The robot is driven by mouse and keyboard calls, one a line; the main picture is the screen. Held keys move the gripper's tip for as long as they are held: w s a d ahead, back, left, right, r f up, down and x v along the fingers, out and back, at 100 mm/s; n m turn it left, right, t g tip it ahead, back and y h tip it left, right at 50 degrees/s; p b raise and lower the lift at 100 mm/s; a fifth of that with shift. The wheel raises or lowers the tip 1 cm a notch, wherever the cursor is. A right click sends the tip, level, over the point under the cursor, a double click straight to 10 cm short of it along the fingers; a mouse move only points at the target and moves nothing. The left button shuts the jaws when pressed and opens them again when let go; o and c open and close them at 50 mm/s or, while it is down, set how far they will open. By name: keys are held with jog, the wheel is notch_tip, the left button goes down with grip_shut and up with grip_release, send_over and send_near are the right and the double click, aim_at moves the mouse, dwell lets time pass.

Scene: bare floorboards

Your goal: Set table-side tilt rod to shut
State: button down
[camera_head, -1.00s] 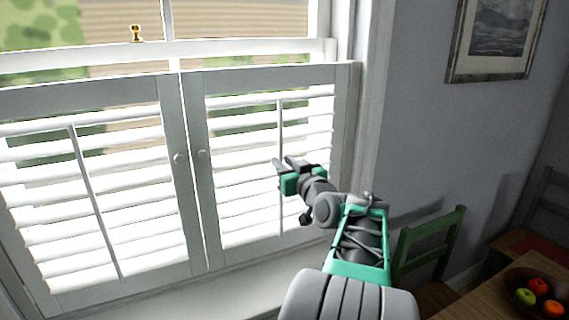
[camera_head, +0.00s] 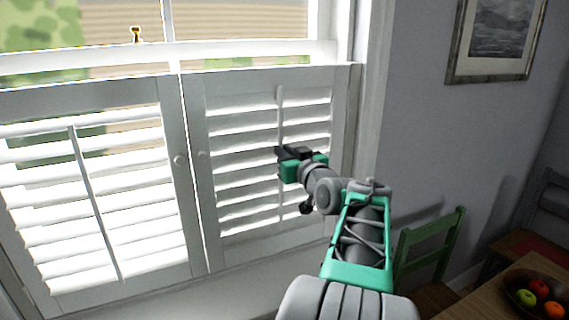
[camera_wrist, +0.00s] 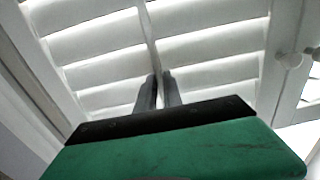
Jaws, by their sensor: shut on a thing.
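The right shutter panel (camera_head: 206,235), nearer the table, has a thin white upright tilt rod (camera_head: 280,108) down the middle of its slats. My gripper (camera_head: 281,154) is shut on this rod at about its mid-height. In the wrist view the two grey fingertips (camera_wrist: 159,88) close around the rod (camera_wrist: 151,38), which runs up between them. The rod's part behind the fingers is hidden.
The left shutter panel (camera_head: 178,220) has open slats and its own tilt rod (camera_head: 95,200). Round knobs (camera_head: 180,160) sit at the panels' meeting edges. A green chair (camera_head: 432,250) and a table (camera_head: 480,308) with a fruit bowl (camera_head: 515,277) stand at right.

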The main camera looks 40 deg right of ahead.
jog(key=shift+r, duration=0.4)
jog(key=c, duration=1.5)
grip_release()
jog(key=shift+f, duration=0.1)
jog(key=b+v, duration=0.2)
jog(key=v, duration=0.5)
jog(key=shift+s+a+b, duration=0.2)
jog(key=shift+s+b, duration=0.1)
jog(key=shift+s, duration=0.1)
